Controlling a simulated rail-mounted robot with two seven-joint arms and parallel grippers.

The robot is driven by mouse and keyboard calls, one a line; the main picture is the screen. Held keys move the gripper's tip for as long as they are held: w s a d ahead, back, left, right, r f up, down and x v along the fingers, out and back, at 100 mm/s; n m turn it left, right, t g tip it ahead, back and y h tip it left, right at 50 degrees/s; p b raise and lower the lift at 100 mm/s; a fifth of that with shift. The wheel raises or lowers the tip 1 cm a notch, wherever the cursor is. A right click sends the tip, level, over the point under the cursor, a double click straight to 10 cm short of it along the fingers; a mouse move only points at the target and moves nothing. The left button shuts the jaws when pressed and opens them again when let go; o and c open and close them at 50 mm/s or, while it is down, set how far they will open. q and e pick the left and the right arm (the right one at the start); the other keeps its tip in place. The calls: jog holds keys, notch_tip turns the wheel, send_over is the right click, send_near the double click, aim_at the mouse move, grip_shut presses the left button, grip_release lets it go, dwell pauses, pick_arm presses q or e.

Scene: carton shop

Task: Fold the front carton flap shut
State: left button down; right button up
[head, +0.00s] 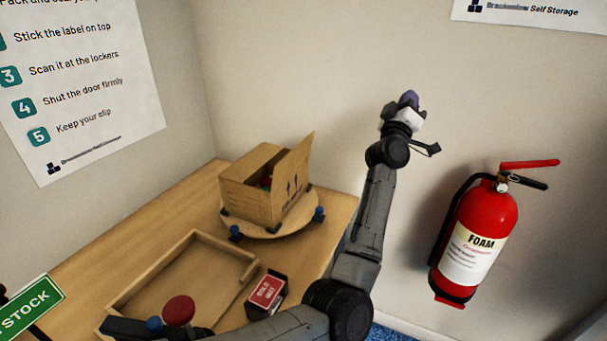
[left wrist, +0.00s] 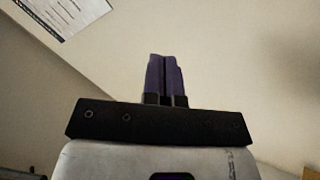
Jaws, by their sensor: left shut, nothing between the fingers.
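The brown cardboard carton (head: 246,199) stands on a round wooden turntable (head: 290,226) on the table. One flap (head: 294,168) on its right side stands up, tilted outward. The carton's top is at least partly open, and something red and green shows inside. Which flap is the front one I cannot tell for sure. My left gripper (head: 409,98) is up in the air, right of and above the carton, well apart from it, in front of the wall. Its purple fingers (left wrist: 165,78) are together and empty in the left wrist view. My right gripper is not in view.
Blue knobs (head: 319,214) sit around the turntable's edge. A shallow wooden tray (head: 117,299) lies in front of it, with a small red-labelled box (head: 266,291) beside it. A red fire extinguisher (head: 477,240) is on the right wall. The table behind the tray at left is clear.

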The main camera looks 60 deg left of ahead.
pick_arm(q)
jog(key=a+f+n+g+y+b, duration=0.1)
jog(key=a+f+n+g+y, duration=0.3)
jog(key=n+y, duration=0.35)
jog(key=n+g+h+b, duration=0.2)
jog(key=n+g, duration=1.9)
jog(key=g, duration=0.7)
send_near(296, 150)
jog(key=shift+m, duration=0.25)
jog(key=b+x, duration=0.2)
jog(key=x, duration=0.3)
jog(key=shift+s+a, duration=0.15)
jog(key=shift+s, duration=0.15)
jog(key=shift+y+b+x, duration=0.25)
jog(key=shift+b+x, duration=0.2)
jog(key=shift+x, duration=0.5)
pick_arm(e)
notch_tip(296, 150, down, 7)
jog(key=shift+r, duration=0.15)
pick_arm(q)
jog(key=shift+r, duration=0.1)
